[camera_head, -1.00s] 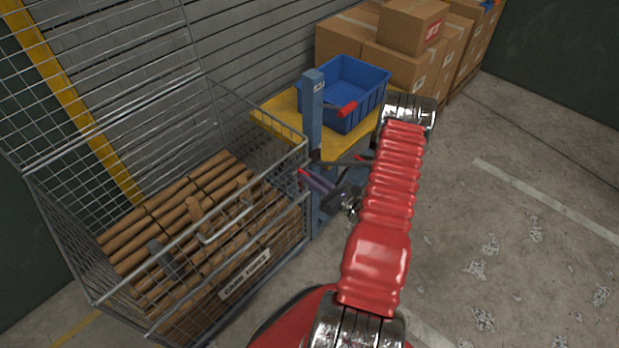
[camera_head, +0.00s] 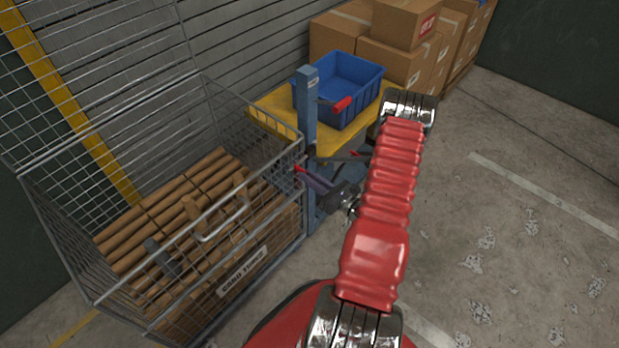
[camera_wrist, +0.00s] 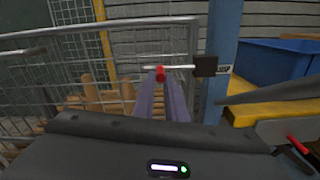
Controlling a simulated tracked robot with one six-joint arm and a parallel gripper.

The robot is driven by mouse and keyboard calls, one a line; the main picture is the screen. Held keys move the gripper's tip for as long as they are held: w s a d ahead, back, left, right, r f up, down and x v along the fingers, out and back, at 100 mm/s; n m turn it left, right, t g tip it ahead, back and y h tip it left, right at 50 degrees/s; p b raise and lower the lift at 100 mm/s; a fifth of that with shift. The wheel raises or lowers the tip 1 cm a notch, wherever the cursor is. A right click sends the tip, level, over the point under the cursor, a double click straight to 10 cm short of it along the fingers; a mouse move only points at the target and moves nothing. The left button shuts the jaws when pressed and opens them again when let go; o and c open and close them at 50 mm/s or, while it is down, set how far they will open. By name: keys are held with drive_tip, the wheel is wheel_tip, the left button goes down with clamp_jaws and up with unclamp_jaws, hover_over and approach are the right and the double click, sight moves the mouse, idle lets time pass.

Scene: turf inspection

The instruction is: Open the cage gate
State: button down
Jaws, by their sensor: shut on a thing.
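My gripper (camera_head: 302,172) is at the cage's front right corner. In the wrist view, its two purple fingers (camera_wrist: 160,84) are shut on a small red knob (camera_wrist: 160,74). A thin metal rod (camera_wrist: 181,67) runs sideways at the knob towards a dark block (camera_wrist: 205,66) by a blue post. A pale handle (camera_head: 228,222) sits on the cage front. I cannot tell whether any gate panel stands ajar.
The blue post (camera_head: 307,100) rises close beside my gripper. Cardboard boxes (camera_head: 385,65) stand at the back. The concrete floor at the right is clear.

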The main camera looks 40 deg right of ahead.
drive_tip(key=shift+f, duration=0.2)
drive_tip(key=c, duration=1.8)
unclamp_jaws()
drive_tip(key=shift+r, duration=0.15)
drive_tip(key=shift+o, duration=0.2)
drive_tip(key=s+d, duration=0.1)
drive_tip(key=s, duration=1.2)
drive_tip(key=shift+s+d, duration=0.2)
drive_tip(key=shift+s, duration=0.15)
